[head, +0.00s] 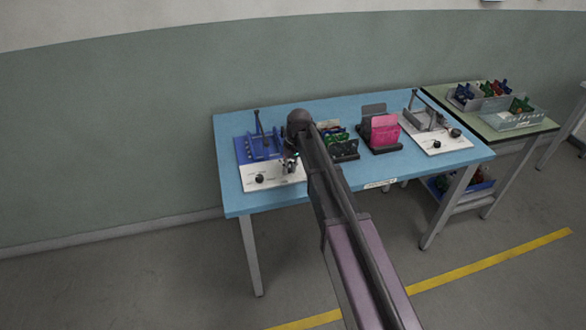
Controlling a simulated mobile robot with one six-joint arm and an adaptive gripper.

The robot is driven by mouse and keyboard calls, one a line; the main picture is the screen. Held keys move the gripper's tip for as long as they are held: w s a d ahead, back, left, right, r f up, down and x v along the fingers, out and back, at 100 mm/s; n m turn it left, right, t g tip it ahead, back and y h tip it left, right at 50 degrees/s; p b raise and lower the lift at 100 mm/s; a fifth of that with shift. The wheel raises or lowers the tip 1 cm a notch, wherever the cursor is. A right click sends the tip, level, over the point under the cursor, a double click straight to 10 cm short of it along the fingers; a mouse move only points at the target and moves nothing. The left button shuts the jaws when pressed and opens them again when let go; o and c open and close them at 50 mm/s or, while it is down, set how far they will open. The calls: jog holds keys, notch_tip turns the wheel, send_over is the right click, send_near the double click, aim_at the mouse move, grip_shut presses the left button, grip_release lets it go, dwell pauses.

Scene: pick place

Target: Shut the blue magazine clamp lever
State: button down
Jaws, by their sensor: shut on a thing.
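The blue magazine (262,146) sits on a white fixture plate (284,176) at the left of the blue table. A dark clamp lever (258,122) stands up at the back of this magazine, close to upright. My gripper (290,163) is low over the right side of this fixture, apart from the upright lever in the picture. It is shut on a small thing. That thing is too small and too covered by the gripper to name. My arm hides part of the table to the right of the fixture.
A black knob (260,179) is on the plate's front. Right of my arm are a rack of green boards (342,148), a pink block in a dark holder (384,132) and a second fixture with a grey magazine (428,120). Bins (514,120) stand on the green side table.

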jog(key=shift+a+m+t, duration=0.15)
jog(key=shift+a+m, duration=0.2)
jog(key=shift+m, duration=0.5)
jog(key=shift+a+m+t, duration=0.15)
jog(key=shift+a+m, duration=0.2)
jog(key=shift+m, duration=0.5)
jog(key=shift+w, duration=0.1)
jog(key=c, duration=0.5)
grip_release()
jog(key=shift+d, duration=0.1)
